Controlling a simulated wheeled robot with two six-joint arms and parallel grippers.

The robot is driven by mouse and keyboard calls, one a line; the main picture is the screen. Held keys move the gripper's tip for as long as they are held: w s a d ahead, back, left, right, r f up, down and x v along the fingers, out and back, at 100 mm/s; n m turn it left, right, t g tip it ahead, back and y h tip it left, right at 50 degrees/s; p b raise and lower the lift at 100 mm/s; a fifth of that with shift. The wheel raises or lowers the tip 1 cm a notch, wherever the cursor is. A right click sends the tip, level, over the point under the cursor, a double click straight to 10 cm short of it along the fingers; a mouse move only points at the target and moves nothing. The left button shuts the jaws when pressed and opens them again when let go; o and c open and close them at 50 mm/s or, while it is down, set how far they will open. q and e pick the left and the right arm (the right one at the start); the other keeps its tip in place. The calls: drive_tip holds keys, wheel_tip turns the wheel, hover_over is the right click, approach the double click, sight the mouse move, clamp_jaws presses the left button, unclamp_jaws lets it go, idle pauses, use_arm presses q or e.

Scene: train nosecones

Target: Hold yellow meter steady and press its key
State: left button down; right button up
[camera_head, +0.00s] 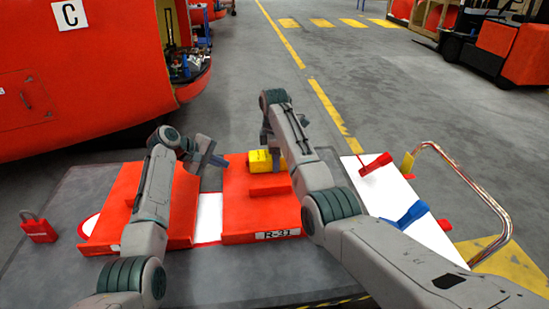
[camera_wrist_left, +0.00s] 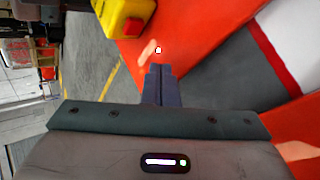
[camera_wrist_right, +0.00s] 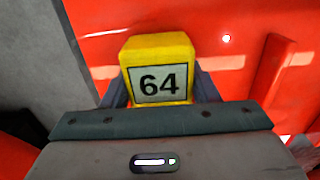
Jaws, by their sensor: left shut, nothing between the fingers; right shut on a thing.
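The yellow meter (camera_head: 261,161) sits on the right-hand red panel (camera_head: 240,215). In the right wrist view the meter (camera_wrist_right: 157,48) shows a "64" label between the fingers of my right gripper (camera_wrist_right: 158,88), which is shut on it. In the left wrist view the meter (camera_wrist_left: 112,12) is at the top, with its red key (camera_wrist_left: 133,27) facing my left gripper. My left gripper (camera_wrist_left: 158,76) is shut and empty, apart from the key. In the head view, the left gripper (camera_head: 218,160) is just left of the meter.
The panels lie on a grey table (camera_head: 215,270). A red padlock (camera_head: 38,228) is at the left; red (camera_head: 376,164) and blue (camera_head: 407,215) tools lie at the right on a white sheet. A metal hoop (camera_head: 485,195) stands at the right edge. A large red nosecone (camera_head: 80,80) is behind.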

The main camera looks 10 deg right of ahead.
use_arm(q)
drive_tip(key=shift+w+a, duration=0.1)
drive_tip(key=shift+a, duration=1.15)
use_arm(e)
drive_tip(key=shift+f, duration=0.1)
drive_tip(key=o, duration=0.9)
use_arm(q)
drive_tip(key=shift+w+f, duration=0.1)
drive_tip(key=shift+f, duration=0.05)
use_arm(e)
drive_tip(key=o, duration=0.4)
drive_tip(key=shift+w, duration=0.1)
